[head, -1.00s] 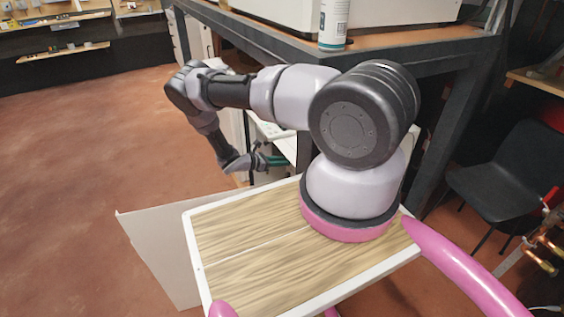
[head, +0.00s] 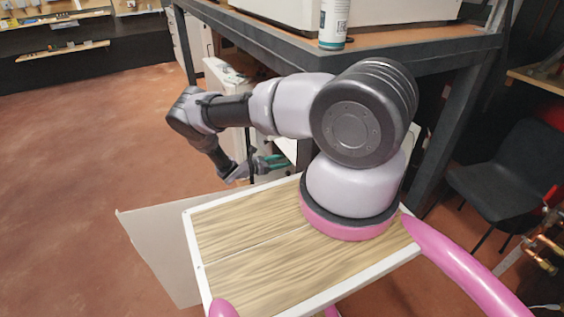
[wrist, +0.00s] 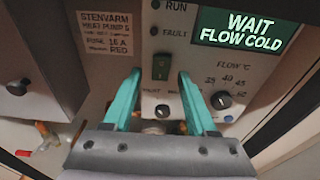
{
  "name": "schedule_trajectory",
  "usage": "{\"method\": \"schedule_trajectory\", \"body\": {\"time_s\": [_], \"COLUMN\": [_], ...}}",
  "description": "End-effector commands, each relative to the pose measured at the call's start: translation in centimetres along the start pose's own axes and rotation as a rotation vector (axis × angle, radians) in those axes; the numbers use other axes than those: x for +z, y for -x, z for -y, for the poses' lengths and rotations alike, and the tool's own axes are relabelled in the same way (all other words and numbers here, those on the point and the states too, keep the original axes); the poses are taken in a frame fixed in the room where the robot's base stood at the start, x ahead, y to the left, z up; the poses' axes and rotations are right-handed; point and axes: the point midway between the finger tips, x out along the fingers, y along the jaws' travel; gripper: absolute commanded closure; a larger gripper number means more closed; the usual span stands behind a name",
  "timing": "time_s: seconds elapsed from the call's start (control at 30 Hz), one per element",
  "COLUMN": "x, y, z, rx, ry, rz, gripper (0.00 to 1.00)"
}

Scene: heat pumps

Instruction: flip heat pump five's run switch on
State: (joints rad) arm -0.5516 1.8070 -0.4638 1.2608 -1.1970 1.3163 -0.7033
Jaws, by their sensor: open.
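The wrist view faces a pale control panel (wrist: 270,100). Its label (wrist: 107,31) reads Stenvarm heat pump, and the number looks like 5. A green rocker switch (wrist: 161,66) sits in the panel's middle, below the RUN and FAULT lamps; I cannot tell which way it is set. A display (wrist: 246,30) reads "WAIT FLOW COLD". My gripper (wrist: 159,75) is open and empty, its teal fingers either side of the switch's lower end in the picture; I cannot tell if they touch the panel. In the head view my gripper (head: 276,161) is low beside the bench.
The flow temperature knob (wrist: 221,100) lies right of the fingers, and another knob (wrist: 162,111) shows between them. A further black knob (wrist: 17,87) is at far left. In the head view a bench (head: 400,62) overhangs, with a spray can (head: 333,24). Open floor (head: 90,150) lies left.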

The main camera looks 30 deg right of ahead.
Motion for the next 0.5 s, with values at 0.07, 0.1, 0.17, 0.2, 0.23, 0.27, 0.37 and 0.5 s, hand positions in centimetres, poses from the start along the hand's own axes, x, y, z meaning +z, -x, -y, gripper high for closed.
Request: {"method": "schedule_trajectory", "body": {"time_s": [0.07, 0.1, 0.17, 0.2, 0.23, 0.27, 0.37, 0.5], "x": [0.0, 0.0, 0.0, 0.0, 0.0, -0.1, -0.1, -0.1], "y": [0.1, 0.3, 0.9, 1.4, 1.9, 2.5, 4.6, 7.4], "z": [0.0, 0.0, 0.0, 0.0, -0.1, -0.1, -0.1, -0.1], "rx": [0.000, 0.000, 0.001, 0.001, 0.002, 0.003, 0.004, 0.003], "ry": [0.000, 0.000, -0.001, -0.002, -0.002, -0.001, -0.001, -0.002], "rz": [0.000, 0.000, 0.000, -0.001, -0.001, -0.002, -0.002, -0.001], "gripper": [0.43, 0.43, 0.43, 0.43, 0.43, 0.43, 0.43, 0.43]}}
